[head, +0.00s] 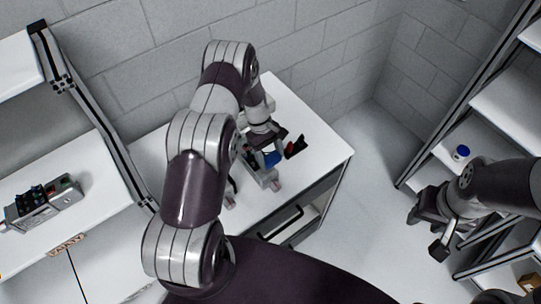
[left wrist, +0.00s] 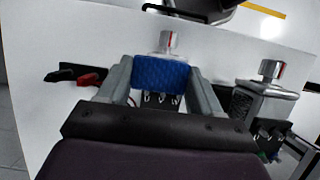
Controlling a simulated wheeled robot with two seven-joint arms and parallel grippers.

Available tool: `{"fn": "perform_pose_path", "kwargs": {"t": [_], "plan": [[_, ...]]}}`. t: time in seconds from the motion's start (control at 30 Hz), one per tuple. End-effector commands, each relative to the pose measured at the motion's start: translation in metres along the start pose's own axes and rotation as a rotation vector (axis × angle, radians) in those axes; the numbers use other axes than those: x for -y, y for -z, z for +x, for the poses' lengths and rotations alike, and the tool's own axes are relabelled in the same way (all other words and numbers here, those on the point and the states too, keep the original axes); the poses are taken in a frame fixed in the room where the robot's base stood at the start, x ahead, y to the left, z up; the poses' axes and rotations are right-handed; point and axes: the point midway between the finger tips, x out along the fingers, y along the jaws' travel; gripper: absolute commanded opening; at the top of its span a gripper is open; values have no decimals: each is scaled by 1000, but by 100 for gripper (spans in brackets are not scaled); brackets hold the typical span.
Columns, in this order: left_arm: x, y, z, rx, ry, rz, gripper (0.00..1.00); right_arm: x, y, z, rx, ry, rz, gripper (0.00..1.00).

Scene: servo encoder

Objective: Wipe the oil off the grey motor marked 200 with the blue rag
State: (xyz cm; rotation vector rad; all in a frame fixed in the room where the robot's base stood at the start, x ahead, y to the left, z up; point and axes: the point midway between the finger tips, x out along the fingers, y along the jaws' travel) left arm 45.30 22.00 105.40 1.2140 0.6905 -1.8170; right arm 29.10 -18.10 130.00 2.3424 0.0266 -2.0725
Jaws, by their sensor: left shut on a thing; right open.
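My left gripper (head: 264,140) is shut on the blue rag (left wrist: 160,73), which also shows as a small blue patch in the head view (head: 272,158). In the left wrist view the rag is spread between the fingers, over a grey motor with a silver shaft with a red mark (left wrist: 168,41). The motor's body (head: 262,174) is mostly hidden by rag and gripper; I cannot tell whether the rag presses on it. A second grey motor (left wrist: 262,103) stands to the right. No number is readable on either. My right gripper (head: 432,225) is open and empty, away at the right.
The white cabinet top (head: 318,160) has free room at its right end. A red and black object (head: 296,147) lies near the motor. A blue and white jar (head: 461,152) stands on the right shelf.

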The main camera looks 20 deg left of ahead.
Motion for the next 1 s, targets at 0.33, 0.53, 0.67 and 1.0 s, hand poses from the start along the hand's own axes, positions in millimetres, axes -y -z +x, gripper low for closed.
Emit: {"fn": "perform_pose_path", "kwargs": {"t": [0.33, 0.53, 0.67, 1.0], "plan": [[0, -11, -30, -1, 0, 3, 36, 0, 2, -16, 0, 0, 0, 43], [0, -12, -32, 0, 1, 3, 36, 0, 2, -16, 0, 0, 0, 43], [0, -12, -32, 0, 1, 3, 36, 0, 2, -16, 0, 0, 0, 43], [0, -12, -31, 0, 1, 3, 36, 0, 2, -15, 0, 0, 0, 43]]}}
